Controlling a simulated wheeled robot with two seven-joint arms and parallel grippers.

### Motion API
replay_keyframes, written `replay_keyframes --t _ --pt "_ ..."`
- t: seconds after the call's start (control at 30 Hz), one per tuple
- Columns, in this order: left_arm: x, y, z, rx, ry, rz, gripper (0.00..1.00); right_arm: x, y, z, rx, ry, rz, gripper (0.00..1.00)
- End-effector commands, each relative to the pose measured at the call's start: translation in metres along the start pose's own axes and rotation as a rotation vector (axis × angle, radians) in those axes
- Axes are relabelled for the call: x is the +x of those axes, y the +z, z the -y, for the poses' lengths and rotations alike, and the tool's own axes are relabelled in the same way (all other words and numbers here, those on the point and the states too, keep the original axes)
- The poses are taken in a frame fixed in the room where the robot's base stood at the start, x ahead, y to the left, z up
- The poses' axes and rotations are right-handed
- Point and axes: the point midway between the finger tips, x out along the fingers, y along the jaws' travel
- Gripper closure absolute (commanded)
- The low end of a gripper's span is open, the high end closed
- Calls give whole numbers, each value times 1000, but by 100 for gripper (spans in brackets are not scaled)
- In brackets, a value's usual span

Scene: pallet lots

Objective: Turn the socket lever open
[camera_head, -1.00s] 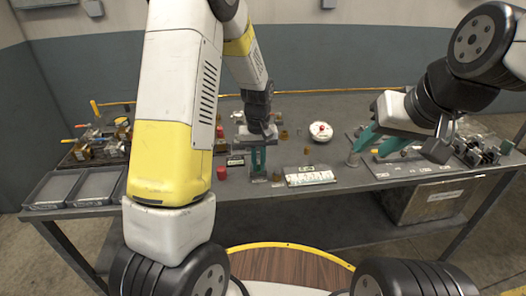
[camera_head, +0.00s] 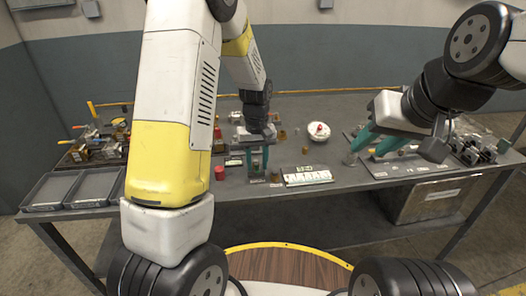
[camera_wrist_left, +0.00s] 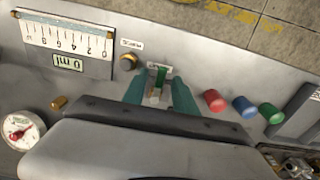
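The socket lever (camera_wrist_left: 160,78) shows in the left wrist view as a small green bar with a pale block at its near end, beside a small label plate. My left gripper (camera_head: 257,168) points down over the front of the bench. Its two teal fingers (camera_wrist_left: 158,100) stand apart, one on each side of the lever, with gaps visible. In the head view the fingers largely hide the socket. My right gripper (camera_head: 364,154) is open over the right side of the bench, near a grey cylinder (camera_head: 350,159), and appears empty.
A white scale panel (camera_head: 308,176) and a brass knob (camera_wrist_left: 129,62) lie beside the socket. Red (camera_wrist_left: 214,100), blue (camera_wrist_left: 243,107) and green (camera_wrist_left: 271,113) knobs stand on its other side. A round gauge (camera_wrist_left: 21,130) is nearby. Grey trays (camera_head: 95,187) sit at the left.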

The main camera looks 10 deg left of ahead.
Motion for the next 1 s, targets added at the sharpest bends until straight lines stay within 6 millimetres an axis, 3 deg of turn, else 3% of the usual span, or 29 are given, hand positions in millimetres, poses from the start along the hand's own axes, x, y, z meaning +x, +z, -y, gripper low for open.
replay_keyframes --t 0.17,0.6,1.0 --pt "-8 0 0 1 1 -2 66 0 0 0 0 0 0 64" --pt "-73 -1 0 0 1 -2 66 0 0 0 0 0 0 64" --pt "-79 0 0 0 1 -1 66 0 0 0 0 0 0 64"
